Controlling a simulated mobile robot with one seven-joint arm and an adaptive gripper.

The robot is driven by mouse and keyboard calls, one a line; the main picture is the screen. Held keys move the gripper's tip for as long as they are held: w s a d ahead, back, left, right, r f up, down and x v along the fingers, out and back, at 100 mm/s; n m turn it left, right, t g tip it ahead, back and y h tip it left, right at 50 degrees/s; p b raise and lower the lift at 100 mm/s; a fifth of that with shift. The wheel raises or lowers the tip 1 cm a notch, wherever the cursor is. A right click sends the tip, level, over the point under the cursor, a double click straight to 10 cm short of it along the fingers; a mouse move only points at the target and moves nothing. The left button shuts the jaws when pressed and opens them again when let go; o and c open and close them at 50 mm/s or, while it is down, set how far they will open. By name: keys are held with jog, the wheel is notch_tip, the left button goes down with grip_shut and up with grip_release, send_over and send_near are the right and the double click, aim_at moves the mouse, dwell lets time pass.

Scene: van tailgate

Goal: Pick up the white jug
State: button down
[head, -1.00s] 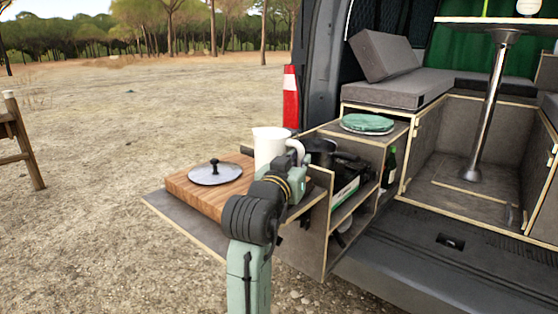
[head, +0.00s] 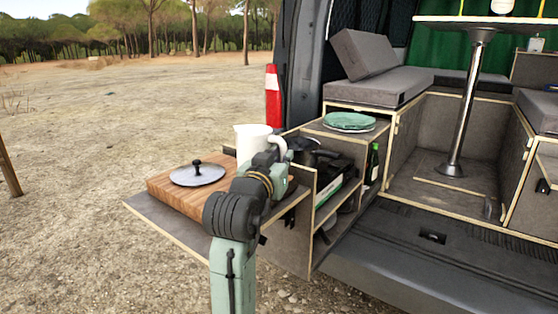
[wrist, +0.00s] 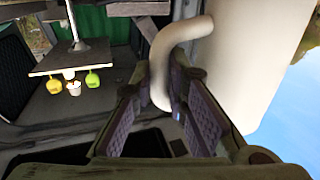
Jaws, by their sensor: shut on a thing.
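The white jug (head: 252,140) stands upright at the back of the wooden board's right end in the head view, partly hidden behind my arm. Its body (wrist: 262,60) fills the right of the wrist view, with the handle (wrist: 178,40) curving out to the left. My gripper (wrist: 170,105) is shut on the jug's handle, with the handle's lower end between the two pads. In the head view my gripper (head: 278,160) is at the jug's right side. Whether the jug's base touches the board is hidden by my arm.
The wooden board (head: 165,190) on the pull-out shelf (head: 150,210) holds a round lid with a black knob (head: 197,173). A dark pot (head: 305,150) sits in the drawer unit to the right. Green plates (head: 349,121) lie on the cabinet, and a bottle (head: 373,163) stands below.

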aim_at(283, 143)
jog(key=shift+r+b, duration=0.3)
jog(key=shift+r, duration=1.15)
jog(key=shift+s+r, duration=0.1)
jog(key=shift+s, duration=0.25)
jog(key=s+d+r+b, duration=0.1)
jog(key=s+b, duration=0.1)
jog(key=s, duration=1.3)
jog(key=shift+d+b, duration=0.2)
jog(key=shift+b, duration=0.1)
